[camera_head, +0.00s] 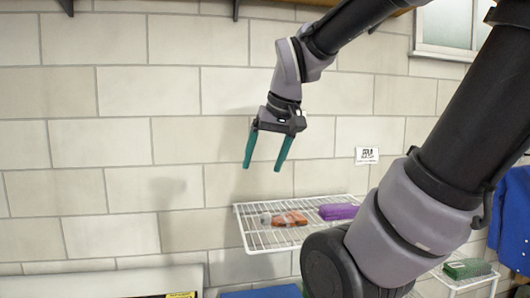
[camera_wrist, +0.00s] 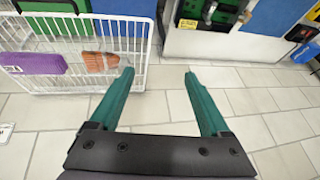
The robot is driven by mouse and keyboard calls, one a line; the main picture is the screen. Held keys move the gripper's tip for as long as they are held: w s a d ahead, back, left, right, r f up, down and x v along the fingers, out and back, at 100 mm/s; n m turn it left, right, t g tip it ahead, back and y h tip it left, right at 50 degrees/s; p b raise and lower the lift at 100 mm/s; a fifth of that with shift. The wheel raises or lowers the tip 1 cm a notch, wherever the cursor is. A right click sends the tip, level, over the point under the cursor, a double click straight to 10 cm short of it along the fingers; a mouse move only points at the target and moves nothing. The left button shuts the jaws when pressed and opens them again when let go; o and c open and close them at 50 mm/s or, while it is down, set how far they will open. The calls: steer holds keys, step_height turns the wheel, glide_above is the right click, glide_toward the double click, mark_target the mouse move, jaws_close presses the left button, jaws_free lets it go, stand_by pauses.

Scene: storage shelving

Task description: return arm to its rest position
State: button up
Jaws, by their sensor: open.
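My gripper (camera_head: 266,166) is open and empty, with its green fingers pointing down, in the head view. It hangs in the air in front of the tiled wall, above the left part of a white wire shelf (camera_head: 257,243). In the wrist view, my gripper (camera_wrist: 158,72) shows its two green fingers spread apart with nothing between them. My arm reaches in from the upper right in the head view.
An orange item (camera_head: 290,218) and a purple item (camera_head: 338,211) lie on the wire shelf. A lower wire shelf (camera_head: 446,281) at the right holds a green item (camera_head: 467,268). A blue cloth-like thing (camera_head: 515,222) is at the right edge. The wall left of my gripper is clear.

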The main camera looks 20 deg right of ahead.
steer(key=shift+s+a+r+m+t+y, duration=0.15)
steer(key=shift+s+r+m+t, duration=0.2)
steer(key=shift+r+m+t, duration=0.2)
steer(key=shift+s+a+r+m+t+y, duration=0.15)
steer(key=shift+s+r+m+t, duration=0.25)
steer(key=shift+m, duration=0.25)
